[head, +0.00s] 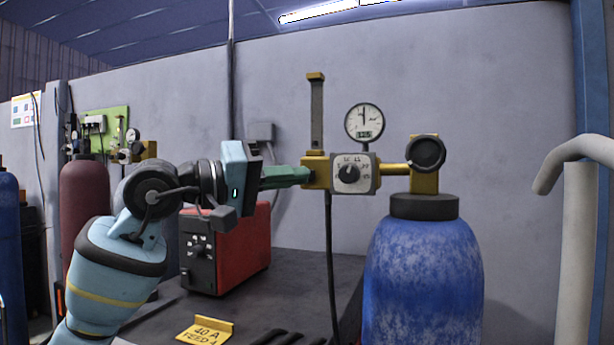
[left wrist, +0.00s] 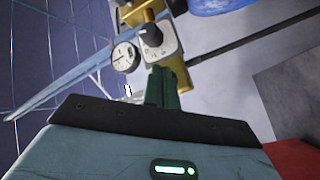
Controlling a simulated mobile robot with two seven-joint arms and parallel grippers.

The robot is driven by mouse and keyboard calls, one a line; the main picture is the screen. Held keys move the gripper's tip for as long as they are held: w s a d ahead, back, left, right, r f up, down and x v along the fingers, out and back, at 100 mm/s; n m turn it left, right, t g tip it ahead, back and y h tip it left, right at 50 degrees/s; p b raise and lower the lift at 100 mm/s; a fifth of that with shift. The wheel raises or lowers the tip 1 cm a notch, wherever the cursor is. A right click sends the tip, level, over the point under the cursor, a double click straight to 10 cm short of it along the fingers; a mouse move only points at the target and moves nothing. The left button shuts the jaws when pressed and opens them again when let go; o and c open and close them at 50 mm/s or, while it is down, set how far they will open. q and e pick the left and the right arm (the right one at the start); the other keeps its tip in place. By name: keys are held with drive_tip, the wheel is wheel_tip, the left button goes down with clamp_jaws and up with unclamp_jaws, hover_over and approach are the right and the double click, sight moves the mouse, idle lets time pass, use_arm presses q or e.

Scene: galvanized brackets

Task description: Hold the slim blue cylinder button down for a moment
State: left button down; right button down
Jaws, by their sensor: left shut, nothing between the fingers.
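A blue gas cylinder (head: 422,275) stands at the front right, with a brass regulator on top. The regulator has a yellow block (head: 317,172), a grey dial box (head: 353,174) and a round gauge (head: 364,122). My left gripper (head: 305,175) is shut and empty, its green fingers level and meeting the left end of the yellow block. I cannot tell whether they touch or press. No separate button shows; the fingertips cover that end. In the left wrist view the green fingers (left wrist: 161,85) point at the yellow block, beside the dial box (left wrist: 158,42). My right gripper is out of view.
A red box (head: 243,250) with a black control face sits on the dark bench behind my left arm. A yellow sign (head: 205,330) lies in front. A dark red cylinder (head: 84,200) stands at left; a pale pipe (head: 576,240) rises at right. A black hose hangs below the regulator.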

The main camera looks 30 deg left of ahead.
use_arm(q)
drive_tip(key=shift+s, duration=0.1)
drive_tip(key=s, duration=0.2)
drive_tip(key=s+d, duration=0.1)
drive_tip(key=s, duration=0.1)
drive_tip(key=shift+s+d, duration=0.1)
drive_tip(key=shift+s, duration=0.3)
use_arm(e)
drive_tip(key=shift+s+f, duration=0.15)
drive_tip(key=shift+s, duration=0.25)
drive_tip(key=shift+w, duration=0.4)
